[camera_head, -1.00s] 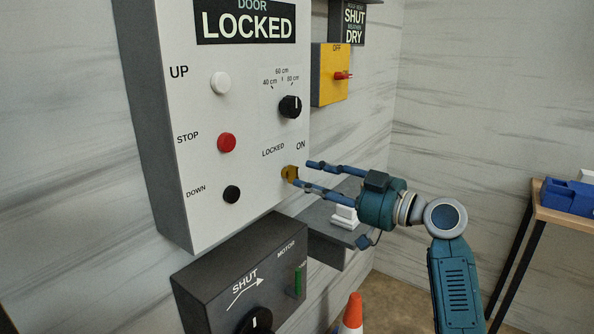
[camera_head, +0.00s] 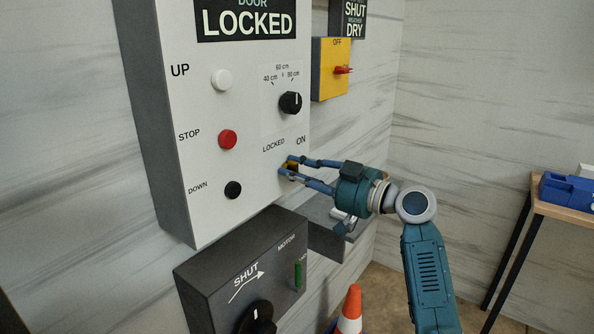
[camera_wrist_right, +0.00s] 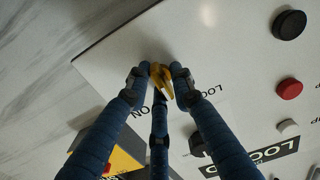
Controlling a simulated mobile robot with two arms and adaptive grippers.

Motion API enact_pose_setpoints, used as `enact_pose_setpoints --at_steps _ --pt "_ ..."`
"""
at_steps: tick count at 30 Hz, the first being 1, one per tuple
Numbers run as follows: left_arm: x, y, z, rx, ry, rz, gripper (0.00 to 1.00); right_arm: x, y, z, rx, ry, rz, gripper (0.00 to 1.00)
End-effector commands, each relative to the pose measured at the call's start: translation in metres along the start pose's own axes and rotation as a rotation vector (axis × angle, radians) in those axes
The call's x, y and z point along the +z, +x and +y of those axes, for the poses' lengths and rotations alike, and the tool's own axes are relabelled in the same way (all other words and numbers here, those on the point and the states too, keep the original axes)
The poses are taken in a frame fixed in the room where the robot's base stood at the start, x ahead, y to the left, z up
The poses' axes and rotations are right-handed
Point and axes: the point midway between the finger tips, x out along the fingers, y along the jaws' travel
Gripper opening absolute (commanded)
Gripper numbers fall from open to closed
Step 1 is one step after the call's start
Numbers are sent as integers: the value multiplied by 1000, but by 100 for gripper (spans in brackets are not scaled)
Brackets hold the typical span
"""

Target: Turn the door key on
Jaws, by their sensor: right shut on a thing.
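The door key (camera_head: 291,166) is a small yellow-brass piece at the lower right of the white door panel (camera_head: 205,215), below the printed words LOCKED and ON. My right gripper (camera_head: 288,168) reaches in from the right and is shut on the key, with blue fingers on either side of it. In the right wrist view the key (camera_wrist_right: 160,75) shows yellow between the fingertips, close to the panel face. The fingers hide part of the key, so its exact angle is hard to tell. My left gripper is not in view.
The panel also carries a white UP button (camera_head: 222,80), a red STOP button (camera_head: 228,140), a black DOWN button (camera_head: 233,190) and a black knob (camera_head: 290,103). A dark motor box (camera_head: 215,270) sits below. A yellow switch box (camera_head: 331,85) is behind right. An orange cone (camera_head: 352,305) stands below.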

Motion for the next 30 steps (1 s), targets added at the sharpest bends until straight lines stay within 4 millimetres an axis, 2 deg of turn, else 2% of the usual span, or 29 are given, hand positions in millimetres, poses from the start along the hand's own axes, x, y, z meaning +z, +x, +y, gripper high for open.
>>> enact_pose_setpoints --at_steps 11,30 --pt "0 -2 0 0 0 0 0 -1 -1 3 7 116 3 0" --pt "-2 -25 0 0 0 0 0 -1 -1 3 7 691 5 0"
